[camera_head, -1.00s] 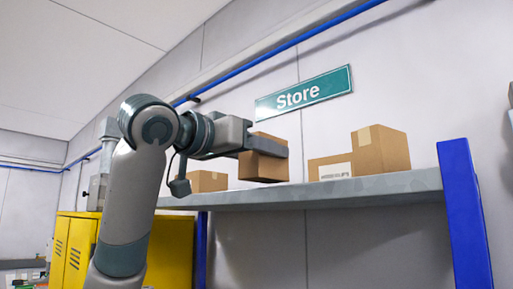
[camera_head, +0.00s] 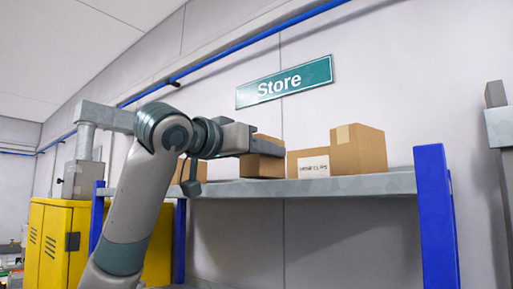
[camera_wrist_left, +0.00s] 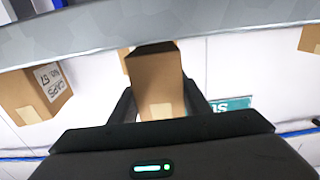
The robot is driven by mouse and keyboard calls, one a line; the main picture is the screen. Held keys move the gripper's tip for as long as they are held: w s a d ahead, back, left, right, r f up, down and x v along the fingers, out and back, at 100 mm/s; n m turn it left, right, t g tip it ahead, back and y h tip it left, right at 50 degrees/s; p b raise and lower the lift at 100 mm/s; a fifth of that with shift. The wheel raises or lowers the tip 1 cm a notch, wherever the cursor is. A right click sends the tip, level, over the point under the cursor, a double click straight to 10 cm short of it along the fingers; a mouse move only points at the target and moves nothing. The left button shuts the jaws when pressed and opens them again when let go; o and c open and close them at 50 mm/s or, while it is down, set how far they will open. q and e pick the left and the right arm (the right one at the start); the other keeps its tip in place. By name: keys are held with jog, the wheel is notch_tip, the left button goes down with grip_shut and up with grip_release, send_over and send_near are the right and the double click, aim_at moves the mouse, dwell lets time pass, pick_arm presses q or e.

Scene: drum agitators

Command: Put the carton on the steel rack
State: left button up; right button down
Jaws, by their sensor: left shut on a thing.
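The steel rack has a grey shelf (camera_head: 330,187) between blue posts; its edge also crosses the top of the left wrist view (camera_wrist_left: 230,22). My left gripper (camera_head: 268,148) is at the shelf, shut on a plain brown carton (camera_head: 261,167). In the left wrist view the carton (camera_wrist_left: 157,82) sits between the two fingers (camera_wrist_left: 158,103), with a pale tape strip facing me. The carton's lower edge is at about the shelf's top surface; I cannot tell whether it touches. My right gripper is not in view.
A tall carton (camera_head: 360,150) and a labelled carton (camera_head: 307,164) stand close to the right of the held carton. Another carton (camera_head: 183,171) stands left, partly behind my wrist. The wall with the Store sign (camera_head: 284,83) is behind. Yellow cabinets (camera_head: 55,243) stand at left.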

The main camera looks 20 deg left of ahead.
pick_arm(q)
jog(key=shift+w+d, duration=0.15)
jog(key=shift+w, duration=0.35)
jog(key=shift+f+b, duration=0.35)
jog(key=shift+f, duration=0.1)
jog(key=o, duration=1.3)
jog(key=shift+c, duration=0.2)
jog(key=shift+s, duration=0.15)
